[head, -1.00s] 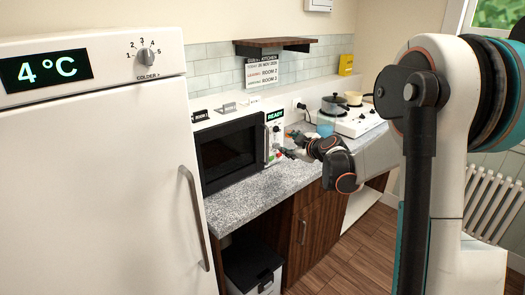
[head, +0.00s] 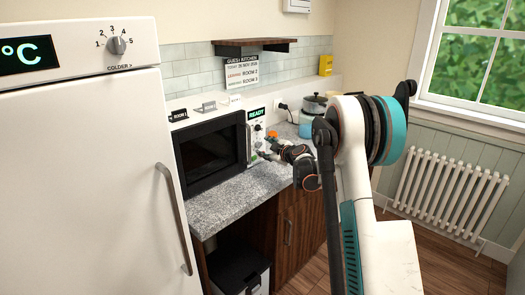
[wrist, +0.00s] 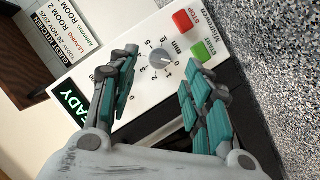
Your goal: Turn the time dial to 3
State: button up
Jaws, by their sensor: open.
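The time dial (wrist: 160,57) is a round grey knob on the microwave's white control panel (wrist: 120,62), marked "min" with small numbers around it. Its exact setting is too small to read. My gripper (wrist: 158,70) is open, its teal-padded fingers on either side of the dial in the wrist view. I cannot tell whether they touch it. In the head view the gripper (head: 268,143) is at the front of the microwave (head: 212,150), and it hides part of the panel. The microwave's display (head: 257,113) reads READY.
A red STOP button (wrist: 184,20) and a green button (wrist: 202,51) sit beside the dial. The fridge (head: 90,170) at the left has its own numbered knob (head: 116,45). The speckled counter (head: 235,190) is bare in front of the microwave. A pot (head: 313,104) stands behind my arm.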

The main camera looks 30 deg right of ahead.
aim_at(259, 145)
jog(key=shift+b+x, duration=0.4)
jog(key=shift+x, duration=1.85)
jog(key=c, duration=1.1)
